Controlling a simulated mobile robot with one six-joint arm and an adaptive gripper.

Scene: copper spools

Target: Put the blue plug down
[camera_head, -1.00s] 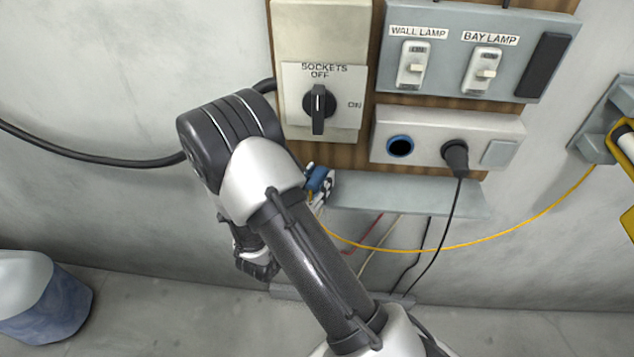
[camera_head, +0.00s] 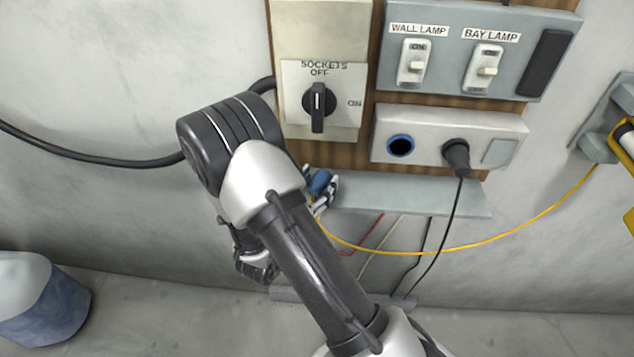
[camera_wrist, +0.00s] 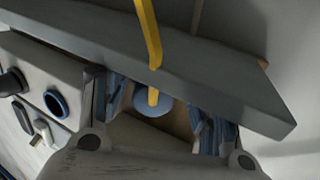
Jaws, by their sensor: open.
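The blue plug (camera_head: 319,183) shows beside my forearm at the left end of the grey shelf (camera_head: 415,196). In the wrist view the round back of the plug (camera_wrist: 152,104), with its yellow cable (camera_wrist: 150,35), sits between my two fingers. My gripper (camera_head: 325,192) is open around the plug, and both fingers show apart in the wrist view (camera_wrist: 165,115). The shelf's edge (camera_wrist: 190,85) crosses that view close to the plug. My arm hides part of the plug and gripper, and I cannot tell whether the plug rests on the shelf.
Above the shelf is a socket box with an empty blue-ringed socket (camera_head: 400,146) and a black plug (camera_head: 456,155) in the other outlet. A rotary switch (camera_head: 318,102) points to OFF. Lamp switches (camera_head: 450,62) sit higher. The yellow cable hangs toward a holder (camera_head: 605,130) at right.

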